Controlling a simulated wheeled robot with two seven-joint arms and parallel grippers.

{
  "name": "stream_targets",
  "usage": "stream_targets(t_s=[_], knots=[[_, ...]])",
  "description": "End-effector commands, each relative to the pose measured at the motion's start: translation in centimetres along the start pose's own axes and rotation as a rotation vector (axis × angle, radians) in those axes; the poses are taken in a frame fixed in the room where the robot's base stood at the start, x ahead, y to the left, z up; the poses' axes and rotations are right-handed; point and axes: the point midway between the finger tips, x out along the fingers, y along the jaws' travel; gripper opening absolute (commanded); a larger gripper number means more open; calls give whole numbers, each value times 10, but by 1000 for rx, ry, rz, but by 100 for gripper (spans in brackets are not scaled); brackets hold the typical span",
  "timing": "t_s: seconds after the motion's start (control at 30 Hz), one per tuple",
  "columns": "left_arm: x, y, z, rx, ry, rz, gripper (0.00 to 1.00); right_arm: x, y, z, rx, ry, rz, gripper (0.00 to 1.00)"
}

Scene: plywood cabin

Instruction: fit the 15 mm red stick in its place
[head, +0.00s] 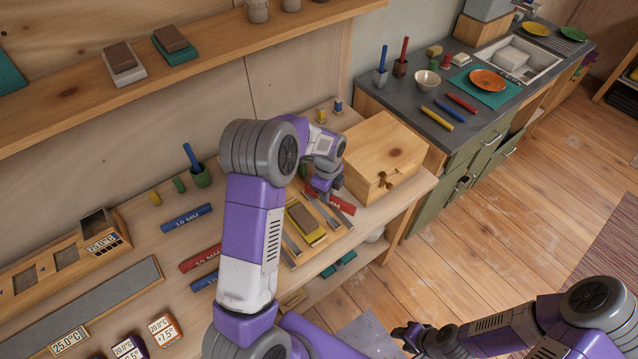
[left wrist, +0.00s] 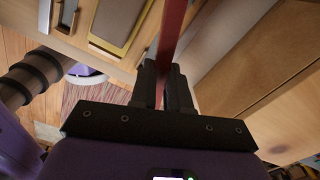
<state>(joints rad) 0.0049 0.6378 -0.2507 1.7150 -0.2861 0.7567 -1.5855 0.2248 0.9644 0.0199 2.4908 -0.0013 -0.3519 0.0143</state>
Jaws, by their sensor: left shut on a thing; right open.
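A red stick (head: 343,203) with white lettering ending in "MM" is in my left gripper (head: 326,192); its full number is hidden. In the left wrist view the red stick (left wrist: 173,38) runs up from between the shut fingers (left wrist: 163,90). The gripper is beside the wooden box (head: 385,150), above the bench near a wooden tray (head: 318,243). Another red stick (head: 200,257) with "MM" lettering lies on the bench at left, its number too small to be sure of. I cannot tell which spot is the stick's place. My right gripper (head: 408,338) is open and empty, low over the floor.
The tray holds a yellow block with a brown top (head: 305,222) and grey strips. Blue sticks (head: 187,217) lie on the bench, and a green cup (head: 200,175) stands near the wall. The wooden box has a notched opening at its front. A grey counter (head: 405,95) stands beyond.

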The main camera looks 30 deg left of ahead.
Motion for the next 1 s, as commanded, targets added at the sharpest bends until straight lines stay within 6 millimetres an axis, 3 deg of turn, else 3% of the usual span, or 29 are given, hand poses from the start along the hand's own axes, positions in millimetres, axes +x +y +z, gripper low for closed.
stream_targets(t_s=[0.13,0.3,0.57,1.0], knots=[[-1,-7,21,211,0,-3,0,-3,-1,0,0,0,0,43],[-1,-11,32,346,0,-3,0,-4,-1,0,0,0,0,43],[4,-12,34,378,-1,-3,0,0,0,0,0,0,0,43],[36,-12,33,377,-1,-4,0,22,8,-1,0,0,0,43]])
